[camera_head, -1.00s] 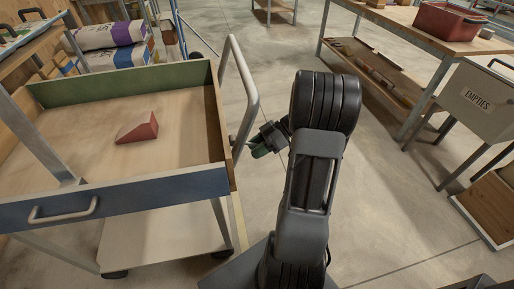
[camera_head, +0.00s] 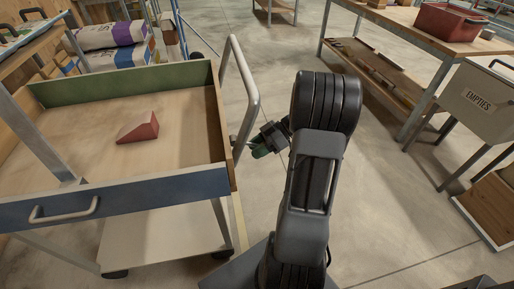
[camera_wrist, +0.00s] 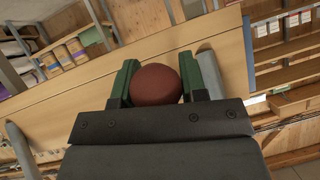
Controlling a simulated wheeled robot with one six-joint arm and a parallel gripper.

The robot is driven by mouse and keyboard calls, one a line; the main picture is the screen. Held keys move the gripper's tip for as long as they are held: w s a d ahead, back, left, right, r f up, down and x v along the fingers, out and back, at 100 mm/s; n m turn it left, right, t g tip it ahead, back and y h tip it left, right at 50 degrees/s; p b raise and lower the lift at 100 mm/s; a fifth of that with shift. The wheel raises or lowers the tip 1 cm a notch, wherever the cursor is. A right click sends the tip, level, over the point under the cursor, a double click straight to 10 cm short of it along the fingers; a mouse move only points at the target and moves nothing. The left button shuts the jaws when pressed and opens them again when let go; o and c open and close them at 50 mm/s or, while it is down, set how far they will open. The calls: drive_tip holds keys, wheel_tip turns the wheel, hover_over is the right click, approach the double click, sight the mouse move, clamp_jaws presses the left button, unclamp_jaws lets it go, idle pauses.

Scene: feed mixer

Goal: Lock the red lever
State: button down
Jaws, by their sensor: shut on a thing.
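A round, dull red knob (camera_wrist: 156,86) shows between the green fingers of my gripper (camera_wrist: 166,78) in the wrist view. I take it to be the end of the red lever; the rest of the lever is hidden. My gripper is shut on the knob, with one finger on each side. In the head view my gripper (camera_head: 260,148) is small, beside the cart's grey handle, and the knob cannot be made out there.
A cart (camera_head: 110,191) with a blue front and a red wedge (camera_head: 140,128) stands at left. Its grey tube handle (camera_head: 248,75) rises close to my gripper. A workbench (camera_head: 400,20) with a red bin (camera_head: 450,22) and an "EMPTIES" box (camera_head: 480,98) stand at right. Bare floor lies between.

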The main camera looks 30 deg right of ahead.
drive_tip(key=shift+r, duration=0.15)
idle(0.3)
drive_tip(key=c, duration=0.9)
unclamp_jaws()
drive_tip(key=shift+w+a, duration=0.1)
drive_tip(key=shift+a, duration=0.05)
drive_tip(key=shift+c, duration=0.2)
drive_tip(key=shift+o, duration=1.4)
drive_tip(key=p+v, duration=0.1)
drive_tip(key=v, duration=1.3)
drive_tip(key=shift+p, duration=0.35)
